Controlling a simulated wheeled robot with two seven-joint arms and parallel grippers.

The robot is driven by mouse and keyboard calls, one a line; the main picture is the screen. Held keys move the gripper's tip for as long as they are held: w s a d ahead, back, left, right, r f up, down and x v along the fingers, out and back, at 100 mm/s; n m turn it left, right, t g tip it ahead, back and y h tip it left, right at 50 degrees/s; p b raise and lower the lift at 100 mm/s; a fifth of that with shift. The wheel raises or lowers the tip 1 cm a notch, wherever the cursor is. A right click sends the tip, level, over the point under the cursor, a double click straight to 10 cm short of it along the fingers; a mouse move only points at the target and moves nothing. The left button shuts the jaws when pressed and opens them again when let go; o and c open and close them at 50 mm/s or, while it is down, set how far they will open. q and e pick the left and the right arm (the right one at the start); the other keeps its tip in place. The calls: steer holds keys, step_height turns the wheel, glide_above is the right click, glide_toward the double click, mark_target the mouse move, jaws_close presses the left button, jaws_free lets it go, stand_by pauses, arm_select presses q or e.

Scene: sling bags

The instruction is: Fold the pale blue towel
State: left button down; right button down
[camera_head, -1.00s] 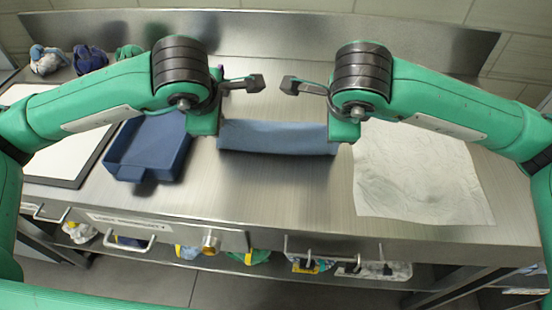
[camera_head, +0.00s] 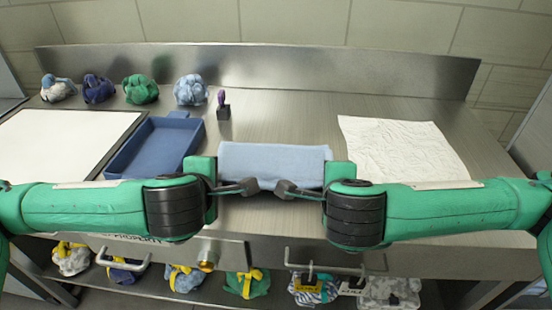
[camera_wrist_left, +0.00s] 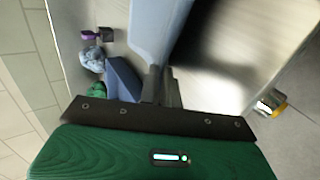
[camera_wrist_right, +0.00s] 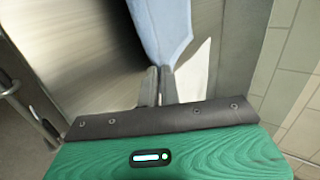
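The pale blue towel (camera_head: 275,160) is stretched between my two grippers above the front middle of the table, its folded-looking upper edge running from one to the other. In the left wrist view, my left gripper (camera_wrist_left: 160,85) is shut on one end of the towel (camera_wrist_left: 160,28). In the right wrist view, my right gripper (camera_wrist_right: 157,85) is shut on the opposite end of the towel (camera_wrist_right: 160,30).
A blue tray (camera_head: 197,135) and a white board (camera_head: 60,112) lie on the left. A crumpled white cloth (camera_head: 400,150) lies on the right. Several bundled bags (camera_head: 141,90) and a small dark stand (camera_head: 223,112) are at the back. The metal table (camera_head: 300,115) is clear behind the towel.

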arm_select(q)
steer(key=c, duration=1.3)
jaws_free()
arm_select(e)
steer(key=c, duration=1.3)
jaws_free()
arm_select(q)
steer(key=shift+r, duration=0.1)
steer(key=r, duration=0.3)
steer(key=s+r, duration=0.1)
steer(key=r, duration=0.2)
steer(key=s+r, duration=0.1)
steer(key=r, duration=0.2)
arm_select(e)
steer(key=r, duration=0.3)
steer(key=s+r, duration=0.1)
steer(key=r, duration=0.2)
steer(key=s+r, duration=0.1)
steer(key=r, duration=0.2)
arm_select(q)
steer(key=shift+f, duration=0.1)
